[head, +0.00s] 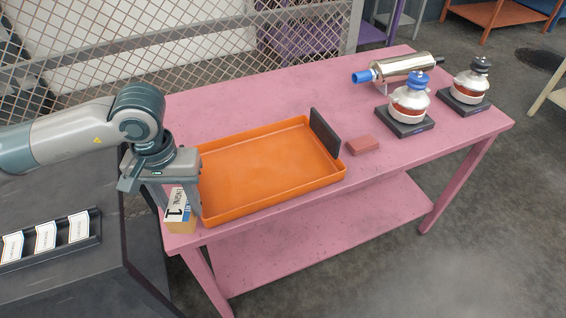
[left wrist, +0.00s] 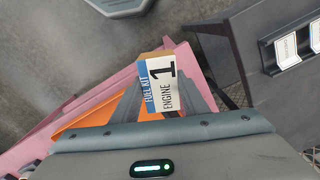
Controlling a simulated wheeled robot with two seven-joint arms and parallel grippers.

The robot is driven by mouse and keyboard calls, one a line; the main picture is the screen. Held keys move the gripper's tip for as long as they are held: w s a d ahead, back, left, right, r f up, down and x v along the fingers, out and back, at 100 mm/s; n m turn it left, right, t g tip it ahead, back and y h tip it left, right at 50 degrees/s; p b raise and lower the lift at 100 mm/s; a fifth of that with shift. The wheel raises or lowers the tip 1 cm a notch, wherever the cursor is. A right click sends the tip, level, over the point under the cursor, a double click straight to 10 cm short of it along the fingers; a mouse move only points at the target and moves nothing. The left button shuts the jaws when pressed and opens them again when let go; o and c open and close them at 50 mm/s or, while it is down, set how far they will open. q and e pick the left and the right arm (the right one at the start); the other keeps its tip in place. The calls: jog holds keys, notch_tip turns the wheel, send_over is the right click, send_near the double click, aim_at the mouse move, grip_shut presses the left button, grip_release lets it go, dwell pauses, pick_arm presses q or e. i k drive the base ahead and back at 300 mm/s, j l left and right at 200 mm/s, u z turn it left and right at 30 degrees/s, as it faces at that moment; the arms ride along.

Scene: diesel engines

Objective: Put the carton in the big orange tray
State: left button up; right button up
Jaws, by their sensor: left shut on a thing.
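The carton (head: 179,213) is a small tan box with a white and blue label reading "ENGINE 1". My left gripper (head: 172,198) is shut on it, at the left end of the pink table. In the left wrist view the carton (left wrist: 160,82) sits between the fingers, its label reading "FUEL KIT ENGINE 1". The big orange tray (head: 270,197) lies on the table just right of the carton and looks empty. A corner of the tray also shows in the left wrist view (left wrist: 88,118). I cannot tell whether the carton touches the table. My right gripper is not in view.
A dark upright plate (head: 325,133) stands at the tray's right end, with a red block (head: 362,145) beside it. Two capped parts on black bases (head: 405,122) and a metal cylinder (head: 403,67) stand farther right. A dark rack with white cards (head: 47,238) is at left.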

aim_at(288, 160)
jog(key=i+l+z, duration=0.25)
jog(key=i+j+z, duration=0.15)
jog(key=i, duration=0.45)
